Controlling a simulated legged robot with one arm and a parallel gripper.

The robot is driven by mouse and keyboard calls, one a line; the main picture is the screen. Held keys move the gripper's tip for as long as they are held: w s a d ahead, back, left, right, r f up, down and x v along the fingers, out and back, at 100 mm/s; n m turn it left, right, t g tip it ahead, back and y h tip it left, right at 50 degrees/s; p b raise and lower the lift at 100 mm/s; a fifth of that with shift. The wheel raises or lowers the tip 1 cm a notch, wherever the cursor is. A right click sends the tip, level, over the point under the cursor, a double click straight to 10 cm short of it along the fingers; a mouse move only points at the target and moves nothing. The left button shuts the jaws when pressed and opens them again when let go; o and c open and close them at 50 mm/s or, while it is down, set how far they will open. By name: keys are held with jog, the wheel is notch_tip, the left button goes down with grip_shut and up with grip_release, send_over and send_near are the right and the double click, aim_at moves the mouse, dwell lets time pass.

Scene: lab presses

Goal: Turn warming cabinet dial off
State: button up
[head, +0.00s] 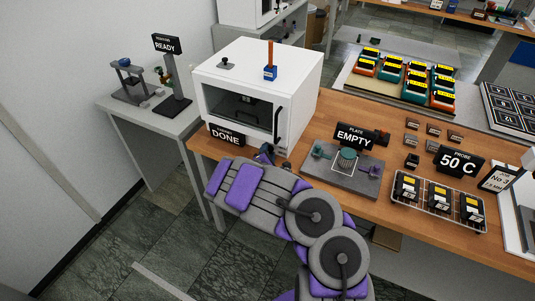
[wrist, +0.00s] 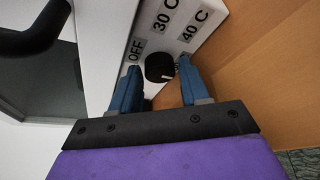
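The warming cabinet (head: 225,76) is a white box with a glass front and a black handle, at the left end of the wooden bench. Its black dial (wrist: 158,67) shows in the wrist view on a white panel, beside the labels OFF (wrist: 135,50), 30 C and 40 C. A small light mark shows at the dial's lower right edge; I cannot tell for certain what it points at. My gripper (wrist: 160,72) is open, with one blue finger on each side of the dial and small gaps between. In the head view my gripper (head: 265,155) is low by the cabinet's front, and the dial is hidden.
A DONE sign (head: 226,137) stands at the cabinet's front left. A grey plate station with an EMPTY sign (head: 355,137) is close to the right of my arm. A rack of black and yellow items (head: 438,206) is farther right. A side table with a READY sign (head: 166,44) stands left.

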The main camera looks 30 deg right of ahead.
jog(key=shift+d, duration=0.1)
jog(key=c, duration=0.7)
